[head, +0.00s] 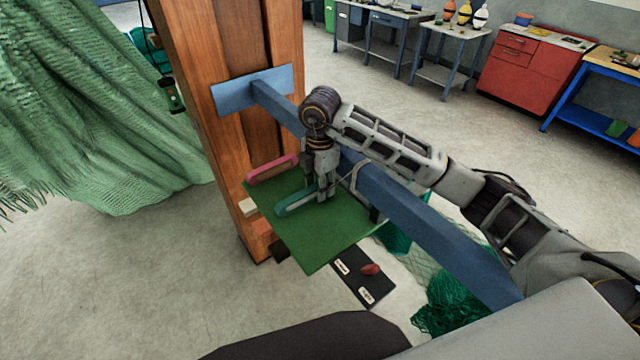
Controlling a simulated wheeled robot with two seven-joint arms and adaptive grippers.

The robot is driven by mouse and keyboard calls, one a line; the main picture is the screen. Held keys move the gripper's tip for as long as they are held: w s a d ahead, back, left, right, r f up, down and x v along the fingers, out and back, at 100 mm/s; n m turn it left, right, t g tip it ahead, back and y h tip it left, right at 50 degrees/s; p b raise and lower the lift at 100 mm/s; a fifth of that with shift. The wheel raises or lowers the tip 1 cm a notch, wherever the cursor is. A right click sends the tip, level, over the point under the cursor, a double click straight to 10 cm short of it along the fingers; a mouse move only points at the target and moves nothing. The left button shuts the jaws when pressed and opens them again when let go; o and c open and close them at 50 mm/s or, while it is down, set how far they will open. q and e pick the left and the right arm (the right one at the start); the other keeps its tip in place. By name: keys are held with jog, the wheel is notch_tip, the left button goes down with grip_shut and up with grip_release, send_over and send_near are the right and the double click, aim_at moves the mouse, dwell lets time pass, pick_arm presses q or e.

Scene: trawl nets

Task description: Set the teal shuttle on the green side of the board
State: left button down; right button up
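A green board surface (315,240) juts out beside the wooden post, under a blue beam. The teal shuttle (292,203) is over the board's left part, seemingly at or just above its surface; I cannot tell if it touches. My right gripper (321,196) points down at the shuttle's right part, its fingers overlapping it. Whether they are closed on it is unclear. A pink shuttle (270,170) lies along the board's far left edge. The board's right part is hidden by the beam and my arm. My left gripper is not in view.
The blue beam (430,230) runs from the wooden post (215,45) to the lower right, close to my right arm. A green net (90,120) hangs at left. A dark panel with a red item (371,269) is below the board. Open floor lies at lower left.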

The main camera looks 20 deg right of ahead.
jog(key=shift+r, duration=0.1)
dwell(0.3)
notch_tip(320, 180, up, 12)
jog(key=b, duration=0.1)
dwell(1.1)
jog(key=shift+r, duration=0.1)
jog(key=shift+s, duration=0.1)
dwell(1.4)
